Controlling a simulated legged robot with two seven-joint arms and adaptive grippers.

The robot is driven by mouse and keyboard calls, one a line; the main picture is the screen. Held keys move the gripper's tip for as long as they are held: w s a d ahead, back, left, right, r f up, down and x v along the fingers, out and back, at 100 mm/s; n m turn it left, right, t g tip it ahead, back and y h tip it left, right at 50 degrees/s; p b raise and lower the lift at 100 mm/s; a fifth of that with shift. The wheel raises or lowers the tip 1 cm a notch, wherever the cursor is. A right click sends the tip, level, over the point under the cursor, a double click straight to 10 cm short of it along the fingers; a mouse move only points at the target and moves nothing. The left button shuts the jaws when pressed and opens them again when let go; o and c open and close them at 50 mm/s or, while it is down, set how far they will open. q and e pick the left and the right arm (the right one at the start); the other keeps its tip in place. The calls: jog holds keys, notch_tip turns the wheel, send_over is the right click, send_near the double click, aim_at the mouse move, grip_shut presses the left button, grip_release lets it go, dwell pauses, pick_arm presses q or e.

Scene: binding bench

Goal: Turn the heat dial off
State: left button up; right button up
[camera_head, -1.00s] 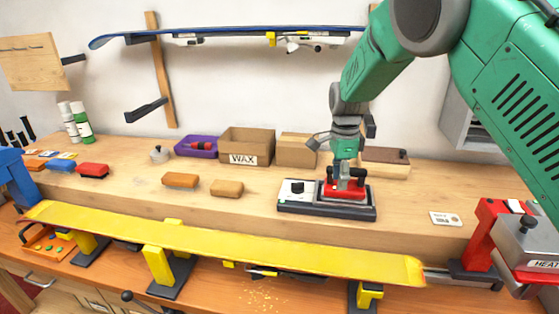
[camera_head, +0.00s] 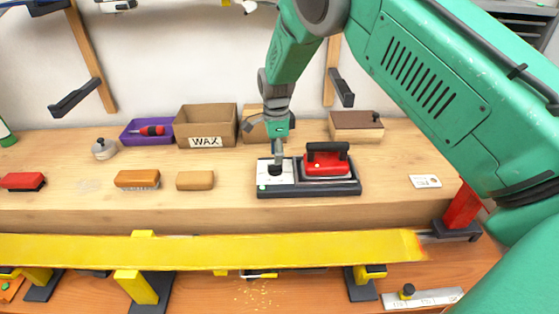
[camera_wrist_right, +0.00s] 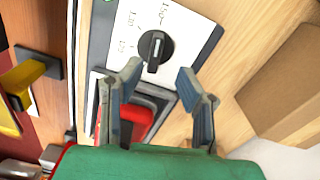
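The heat dial is a black knob (camera_wrist_right: 154,52) on a white panel with printed numbers, among them 150. The panel (camera_head: 266,177) is the left part of a dark base (camera_head: 310,191) on the bench shelf. A red iron (camera_head: 326,166) with a black handle rests on the right part of that base. My right gripper (camera_head: 277,158) points down over the dial. In the wrist view my right gripper (camera_wrist_right: 160,72) is open, with its fingertips apart and the knob just beyond the gap between them. Contact with the knob cannot be told. My left gripper is not in view.
Orange and tan blocks (camera_head: 195,181) lie to the left. A long yellow ski (camera_head: 220,251) runs along the front. A small card (camera_head: 425,181) lies right, with bare shelf around it.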

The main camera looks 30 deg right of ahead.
aim_at(271, 164)
jog(key=a, duration=0.1)
jog(key=a+f, duration=0.1)
jog(key=a, duration=0.1)
jog(key=shift+s+a+f, duration=0.2)
jog(key=shift+f, duration=0.25)
jog(key=d, duration=0.1)
jog(key=d+f, duration=0.1)
jog(key=d, duration=0.2)
jog(key=shift+d+f, duration=0.3)
jog(key=shift+d, duration=0.05)
jog(key=c, duration=0.5)
grip_shut()
jog(key=shift+a+r, duration=0.15)
jog(key=shift+a, duration=0.15)
jog(key=shift+w+a+r, duration=0.1)
jog(key=shift+a+r, duration=0.15)
jog(key=shift+a, duration=0.7)
jog(key=shift+w+a+r, duration=0.1)
jog(key=shift+a, duration=0.3)
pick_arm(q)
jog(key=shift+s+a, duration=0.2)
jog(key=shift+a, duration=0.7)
pick_arm(e)
jog(key=shift+d, duration=0.4)
